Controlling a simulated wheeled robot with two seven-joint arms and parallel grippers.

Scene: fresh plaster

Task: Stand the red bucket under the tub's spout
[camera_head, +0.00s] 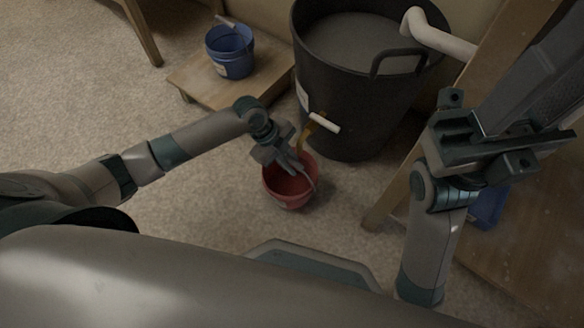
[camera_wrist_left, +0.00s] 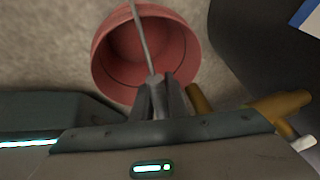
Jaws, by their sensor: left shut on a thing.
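The red bucket (camera_head: 283,188) is upright on or just above the floor, in front of the big black tub (camera_head: 345,120). The tub's brass spout (camera_head: 306,135) has a white lever (camera_head: 324,123) and reaches down near the bucket's tub-side rim. My left gripper (camera_head: 294,163) is shut on the bucket's grey handle, which also shows in the left wrist view (camera_wrist_left: 142,40). There the bucket (camera_wrist_left: 112,58) looks empty, and the spout (camera_wrist_left: 275,107) is beside its rim. I cannot tell whether the outlet is over the opening. My right gripper (camera_head: 490,145) is up at the right; its fingers are unclear.
A blue bucket (camera_head: 231,62) stands on a low wooden platform (camera_head: 200,84) left of the tub. A pale pipe (camera_head: 440,38) hangs over the tub's rim. Wooden furniture (camera_head: 530,240) and another blue thing (camera_head: 488,208) are at the right. Floor at the left is clear.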

